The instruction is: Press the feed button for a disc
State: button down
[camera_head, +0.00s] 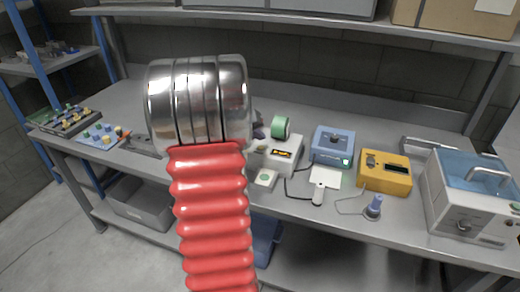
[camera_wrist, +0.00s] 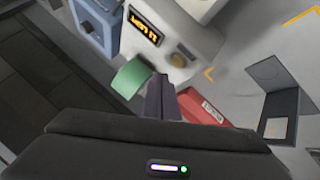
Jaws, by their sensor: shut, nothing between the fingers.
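A white machine (camera_head: 284,158) with an orange-lit display stands on the bench right of my arm. It also shows in the wrist view (camera_wrist: 200,45), with a round dull-yellow button-like part (camera_wrist: 187,52) beside the display. A small white box (camera_head: 265,179) with a green round top lies in front of the machine. My gripper (camera_wrist: 163,98) is shut and empty, its tips close to the machine; contact cannot be told. My arm hides it in the head view.
A blue device (camera_head: 332,146), a yellow box (camera_head: 385,172) and a blue-lidded bath (camera_head: 468,195) stand to the right. A red labelled block (camera_wrist: 205,108) is right of my fingers. Small parts trays (camera_head: 65,120) are far left.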

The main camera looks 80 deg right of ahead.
notch_tip(320, 180, up, 4)
jog(key=shift+f, duration=0.25)
dwell(1.0)
